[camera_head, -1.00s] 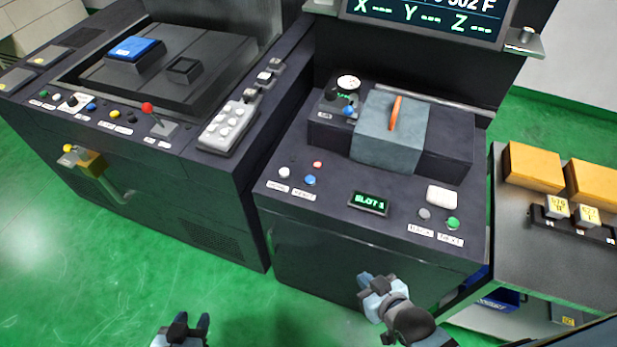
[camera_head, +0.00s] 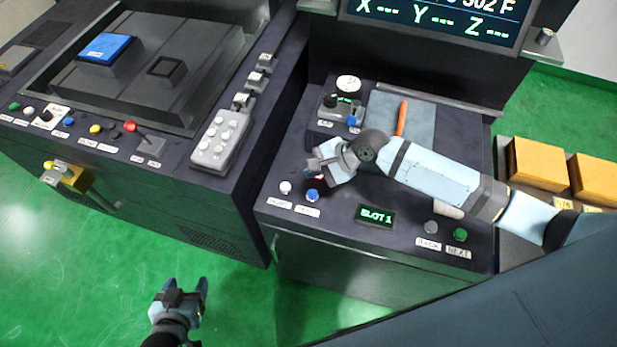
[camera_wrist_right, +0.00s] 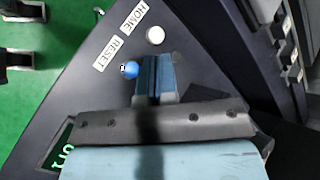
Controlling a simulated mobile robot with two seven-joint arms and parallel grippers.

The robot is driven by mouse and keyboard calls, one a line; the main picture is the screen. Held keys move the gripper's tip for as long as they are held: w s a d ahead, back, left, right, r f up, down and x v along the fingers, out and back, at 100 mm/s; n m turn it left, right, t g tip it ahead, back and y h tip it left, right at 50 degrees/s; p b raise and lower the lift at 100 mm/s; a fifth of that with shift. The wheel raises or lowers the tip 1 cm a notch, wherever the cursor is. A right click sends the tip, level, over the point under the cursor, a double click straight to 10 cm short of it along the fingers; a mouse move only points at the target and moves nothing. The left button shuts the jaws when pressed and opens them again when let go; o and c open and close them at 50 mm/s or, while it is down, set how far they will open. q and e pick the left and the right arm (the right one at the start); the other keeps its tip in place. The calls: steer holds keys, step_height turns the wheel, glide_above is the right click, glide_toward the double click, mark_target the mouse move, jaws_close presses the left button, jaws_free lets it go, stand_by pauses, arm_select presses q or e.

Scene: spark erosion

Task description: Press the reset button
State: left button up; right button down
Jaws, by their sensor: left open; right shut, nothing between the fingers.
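The reset button is a small blue button (camera_head: 312,195) on the front left of the dark console, above its label. The right wrist view shows the same blue button (camera_wrist_right: 130,69) beside the RESET label (camera_wrist_right: 108,53). My right gripper (camera_head: 318,166) is shut and empty, over the console just behind the button in the head view. In the right wrist view its fingertips (camera_wrist_right: 158,58) lie just right of the blue button; I cannot tell their height above the panel. My left gripper (camera_head: 188,288) is open and empty over the green floor.
A white HOME button (camera_head: 286,187) sits left of the blue one. A SLOT 1 display (camera_head: 376,216) and grey (camera_head: 431,228) and green (camera_head: 460,234) buttons lie to the right. Another dark machine with a red-tipped lever (camera_head: 131,127) stands at left.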

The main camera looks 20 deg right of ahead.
steer(key=b, duration=0.9)
glide_above(313, 195)
step_height(313, 195, down, 6)
steer(key=shift+f, duration=1.25)
